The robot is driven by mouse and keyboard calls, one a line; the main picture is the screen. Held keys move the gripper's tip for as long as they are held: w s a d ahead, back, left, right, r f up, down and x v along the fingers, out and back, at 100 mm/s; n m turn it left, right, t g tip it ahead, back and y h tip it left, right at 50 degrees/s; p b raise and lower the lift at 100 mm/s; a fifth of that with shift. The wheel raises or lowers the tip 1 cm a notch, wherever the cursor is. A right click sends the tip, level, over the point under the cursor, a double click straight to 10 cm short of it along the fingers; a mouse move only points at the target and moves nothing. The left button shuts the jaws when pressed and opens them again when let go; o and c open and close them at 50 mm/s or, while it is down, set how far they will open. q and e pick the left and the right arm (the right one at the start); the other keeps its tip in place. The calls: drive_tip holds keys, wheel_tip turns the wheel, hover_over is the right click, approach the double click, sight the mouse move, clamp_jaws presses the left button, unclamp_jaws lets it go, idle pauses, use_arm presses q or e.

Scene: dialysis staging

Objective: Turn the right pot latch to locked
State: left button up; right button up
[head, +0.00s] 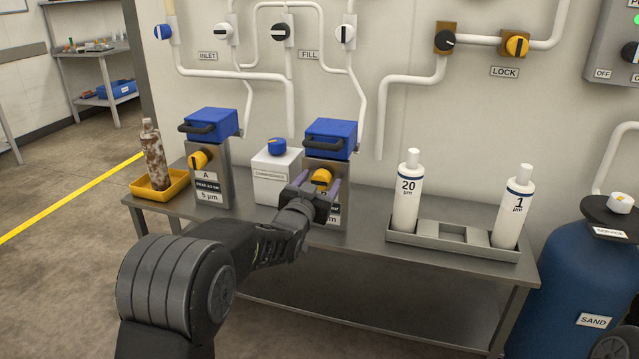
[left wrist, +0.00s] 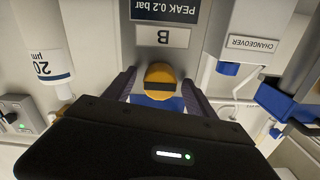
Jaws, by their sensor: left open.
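The right pot (head: 326,206) is a grey metal housing with a blue lid (head: 331,137) and a black handle, on the steel bench. Its latch (head: 321,177) is a yellow knob on the front, partly hidden by my gripper in the head view. In the left wrist view the latch (left wrist: 160,76) shows as a yellow knob with a dark bar across it. My left gripper (head: 318,187) is at the latch, open, with one finger on each side of the knob. I cannot tell whether the fingers touch it. My right gripper is not in view.
The left pot (head: 211,182) has a similar yellow latch (head: 200,160). Between the pots stands a white changeover box (head: 275,180) with a blue knob. A grey tray (head: 452,244) holds two white cartridges to the right. A stained cartridge (head: 153,158) stands in a yellow tray at left.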

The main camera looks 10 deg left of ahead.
use_arm(q)
drive_tip(key=shift+c, duration=0.5)
drive_tip(key=c, duration=1.3)
drive_tip(key=shift+f, duration=0.1)
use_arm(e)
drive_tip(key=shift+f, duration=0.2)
use_arm(q)
drive_tip(key=shift+f+n+b, duration=0.1)
drive_tip(key=shift+n+b, duration=0.9)
drive_tip(key=shift+b, duration=0.25)
drive_tip(key=n+b, duration=0.8)
drive_tip(key=shift+a+n+b, duration=0.1)
drive_tip(key=shift+n+b, duration=0.3)
drive_tip(key=n+b, duration=0.3)
drive_tip(key=n, duration=0.1)
drive_tip(key=shift+n+b, duration=0.9)
drive_tip(key=shift+n, duration=0.7)
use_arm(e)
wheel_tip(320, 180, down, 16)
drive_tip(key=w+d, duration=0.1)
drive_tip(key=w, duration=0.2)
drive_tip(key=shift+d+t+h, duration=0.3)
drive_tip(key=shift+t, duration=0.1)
